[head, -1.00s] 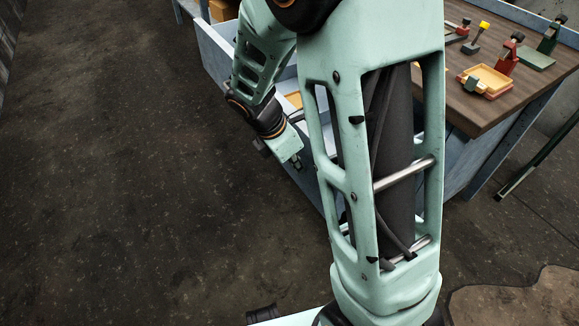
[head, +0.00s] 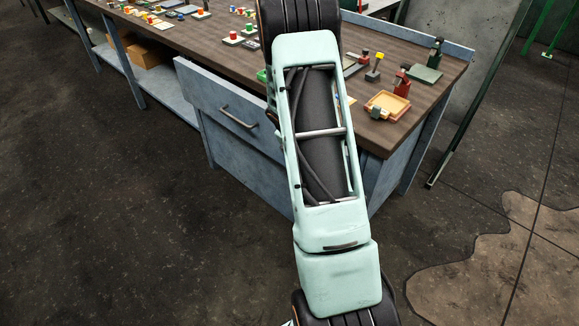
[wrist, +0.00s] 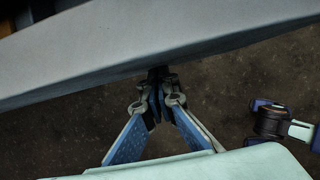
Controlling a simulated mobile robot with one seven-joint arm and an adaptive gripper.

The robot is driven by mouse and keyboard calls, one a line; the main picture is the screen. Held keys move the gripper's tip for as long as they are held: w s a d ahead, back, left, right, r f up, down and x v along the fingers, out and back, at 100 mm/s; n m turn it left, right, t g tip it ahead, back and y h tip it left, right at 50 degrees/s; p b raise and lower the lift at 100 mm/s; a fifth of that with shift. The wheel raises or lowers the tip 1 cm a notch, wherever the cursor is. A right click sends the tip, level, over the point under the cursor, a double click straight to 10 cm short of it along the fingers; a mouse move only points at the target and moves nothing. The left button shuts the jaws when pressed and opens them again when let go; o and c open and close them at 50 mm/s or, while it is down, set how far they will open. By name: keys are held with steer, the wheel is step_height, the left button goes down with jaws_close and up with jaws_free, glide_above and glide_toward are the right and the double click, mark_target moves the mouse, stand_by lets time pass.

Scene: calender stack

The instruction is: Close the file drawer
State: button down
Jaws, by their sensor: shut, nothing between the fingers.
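The file drawer's grey-blue front (head: 205,92) shows in the head view under the left side of the worktop, with a metal handle (head: 238,118). My gripper is hidden behind my arm in the head view. In the wrist view my gripper (wrist: 160,82) is shut and empty, its fingertips at the lower edge of a grey panel (wrist: 150,45), apparently the drawer front. I cannot tell if they touch.
A lower shelf (head: 172,88) with cardboard boxes (head: 150,53) is at left. A green post (head: 470,95) stands at right. The floor in front is clear.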

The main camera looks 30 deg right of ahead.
steer(key=w+d+p, duration=0.2)
steer(key=d, duration=0.4)
steer(key=shift+d, duration=0.2)
steer(key=shift+w+d+r, duration=0.1)
steer(key=shift+w+r, duration=0.05)
